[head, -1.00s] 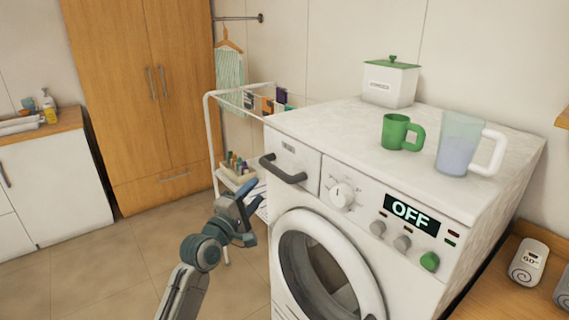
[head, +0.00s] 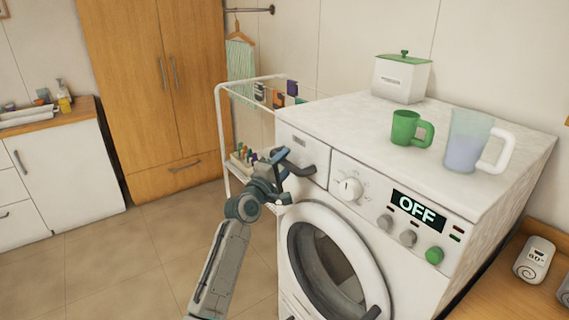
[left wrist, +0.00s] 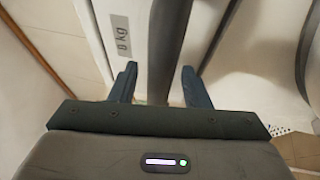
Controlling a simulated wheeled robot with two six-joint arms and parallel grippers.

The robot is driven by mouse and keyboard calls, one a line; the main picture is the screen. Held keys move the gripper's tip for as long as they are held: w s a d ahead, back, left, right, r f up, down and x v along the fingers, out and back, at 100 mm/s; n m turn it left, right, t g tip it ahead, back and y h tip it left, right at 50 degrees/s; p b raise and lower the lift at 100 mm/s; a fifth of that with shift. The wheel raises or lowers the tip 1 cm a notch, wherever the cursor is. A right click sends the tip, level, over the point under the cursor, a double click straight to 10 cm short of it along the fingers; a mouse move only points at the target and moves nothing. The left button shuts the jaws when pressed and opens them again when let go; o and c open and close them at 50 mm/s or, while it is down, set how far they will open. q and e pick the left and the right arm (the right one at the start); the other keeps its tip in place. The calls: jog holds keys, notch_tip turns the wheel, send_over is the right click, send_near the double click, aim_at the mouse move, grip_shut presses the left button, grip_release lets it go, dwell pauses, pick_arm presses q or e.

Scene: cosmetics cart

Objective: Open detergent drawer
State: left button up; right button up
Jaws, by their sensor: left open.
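The detergent drawer (head: 312,148) is the white panel at the upper left of the washing machine's front and looks shut. Its dark curved handle (head: 301,170) sticks out at its lower edge. My left gripper (head: 279,167) is open at the left part of this handle. In the left wrist view, the grey handle bar (left wrist: 164,45) runs up between the two open fingers (left wrist: 160,80), with gaps visible on both sides. The drawer front with an "8 kg" label (left wrist: 122,36) shows beyond. My right gripper is not in view.
The washing machine (head: 290,118) carries a green mug (head: 404,128), a pitcher (head: 464,145) and a white box (head: 401,82). Its round door (head: 330,262) is below the drawer. A drying rack (head: 222,130) stands behind my gripper. The floor at left is clear.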

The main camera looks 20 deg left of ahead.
pick_arm(q)
jog(key=c, duration=0.9)
grip_shut()
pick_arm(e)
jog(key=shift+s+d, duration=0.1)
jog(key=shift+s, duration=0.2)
pick_arm(q)
jog(key=shift+a, duration=0.1)
